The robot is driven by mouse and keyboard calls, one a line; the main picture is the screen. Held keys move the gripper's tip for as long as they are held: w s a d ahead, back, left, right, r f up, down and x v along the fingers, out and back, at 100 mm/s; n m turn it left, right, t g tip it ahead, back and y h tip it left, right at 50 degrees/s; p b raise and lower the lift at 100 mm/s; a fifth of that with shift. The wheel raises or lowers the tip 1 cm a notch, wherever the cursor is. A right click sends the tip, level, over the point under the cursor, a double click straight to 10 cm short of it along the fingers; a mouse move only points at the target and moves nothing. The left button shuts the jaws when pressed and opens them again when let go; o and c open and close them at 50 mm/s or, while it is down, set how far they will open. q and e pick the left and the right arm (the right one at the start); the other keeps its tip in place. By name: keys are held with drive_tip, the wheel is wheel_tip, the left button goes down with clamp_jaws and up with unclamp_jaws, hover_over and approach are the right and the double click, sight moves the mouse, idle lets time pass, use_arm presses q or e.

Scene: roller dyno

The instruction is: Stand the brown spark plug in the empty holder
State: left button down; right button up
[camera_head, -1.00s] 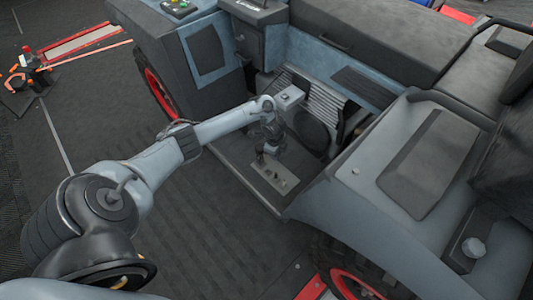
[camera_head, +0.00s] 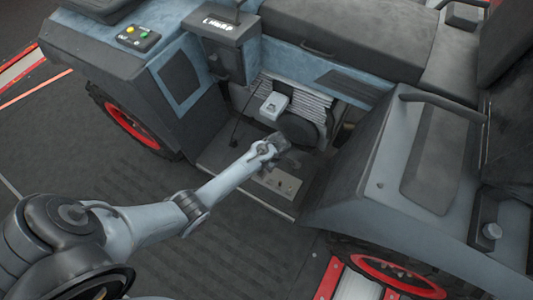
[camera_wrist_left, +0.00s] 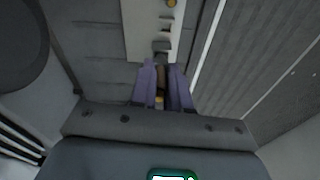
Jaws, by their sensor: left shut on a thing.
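My left gripper (camera_wrist_left: 165,85) is shut on the brown spark plug (camera_wrist_left: 161,76), which shows as a narrow brown strip with a yellowish end between the two purple-grey fingers. The pale holder plate (camera_wrist_left: 142,30) lies beyond the fingertips in the left wrist view, with dark raised parts and a small yellowish round spot in a row along it. I cannot tell which place on it is empty, or whether the plug touches it. In the head view the gripper (camera_head: 285,160) is a dark blurred shape just above the plate (camera_head: 278,180); the plug cannot be made out there. My right gripper is not in view.
The plate lies on the dark footwell floor (camera_head: 225,160) of a blue-grey vehicle. A grey fender (camera_head: 350,170) rises to the right. A ribbed panel (camera_head: 300,92) and a light box (camera_head: 273,104) stand behind. A console (camera_head: 225,45) is at the back left.

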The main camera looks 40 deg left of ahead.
use_arm(q)
drive_tip(key=shift+n, duration=0.7)
drive_tip(key=f+b, duration=0.1)
drive_tip(key=b, duration=0.1)
drive_tip(key=f+b, duration=0.4)
drive_tip(key=shift+s+d+f, duration=0.25)
drive_tip(key=shift+s+d, duration=0.1)
drive_tip(key=shift+s, duration=0.05)
drive_tip(key=shift+f, duration=0.45)
drive_tip(key=shift+d+p, duration=0.1)
drive_tip(key=shift+p, duration=0.5)
idle(0.7)
drive_tip(key=shift+f, duration=0.75)
drive_tip(key=shift+f, duration=0.1)
